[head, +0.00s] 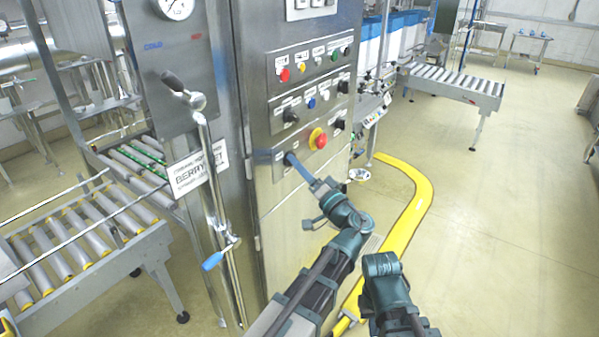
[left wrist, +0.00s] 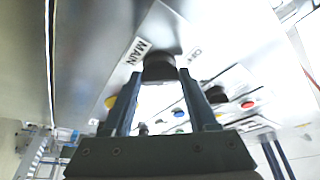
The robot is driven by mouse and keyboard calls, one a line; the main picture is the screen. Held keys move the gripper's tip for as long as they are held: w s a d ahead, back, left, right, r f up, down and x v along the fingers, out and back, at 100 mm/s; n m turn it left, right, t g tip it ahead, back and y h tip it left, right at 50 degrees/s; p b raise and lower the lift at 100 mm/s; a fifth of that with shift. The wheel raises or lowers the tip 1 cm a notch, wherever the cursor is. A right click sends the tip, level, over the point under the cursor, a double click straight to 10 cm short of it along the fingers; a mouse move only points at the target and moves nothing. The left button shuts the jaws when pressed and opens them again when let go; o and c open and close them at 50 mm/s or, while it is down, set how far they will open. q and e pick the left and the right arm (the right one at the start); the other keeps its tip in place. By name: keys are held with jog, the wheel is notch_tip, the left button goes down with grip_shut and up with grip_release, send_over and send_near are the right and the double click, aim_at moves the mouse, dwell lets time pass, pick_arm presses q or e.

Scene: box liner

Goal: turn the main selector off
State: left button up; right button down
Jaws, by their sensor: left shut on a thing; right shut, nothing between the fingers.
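The main selector (left wrist: 158,68) is a dark round knob on the steel control panel (head: 262,130). In the left wrist view a MAIN label (left wrist: 137,50) is beside it and what looks like an OFF mark (left wrist: 195,52) is on the other side. My left gripper (head: 291,158) reaches the lower left of the panel, its blue fingers pointing at the face. In the left wrist view its fingers (left wrist: 158,76) are shut on the knob, one on each side. In the head view the fingers hide the knob. My right arm is folded at the lower right; its gripper does not show.
A red emergency button with a yellow collar (head: 317,138) and black knobs (head: 290,117) are just above my left gripper. A lever with a blue handle (head: 212,261) stands at the left. A yellow floor pipe (head: 412,215) curves at the right; open floor lies beyond it.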

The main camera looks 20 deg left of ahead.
pick_arm(q)
jog(key=shift+f+n+y+b, duration=0.1)
jog(key=shift+n+y+b, duration=0.25)
jog(key=shift+n, duration=0.45)
pick_arm(e)
jog(key=shift+f, duration=0.4)
pick_arm(q)
jog(key=o, duration=1.4)
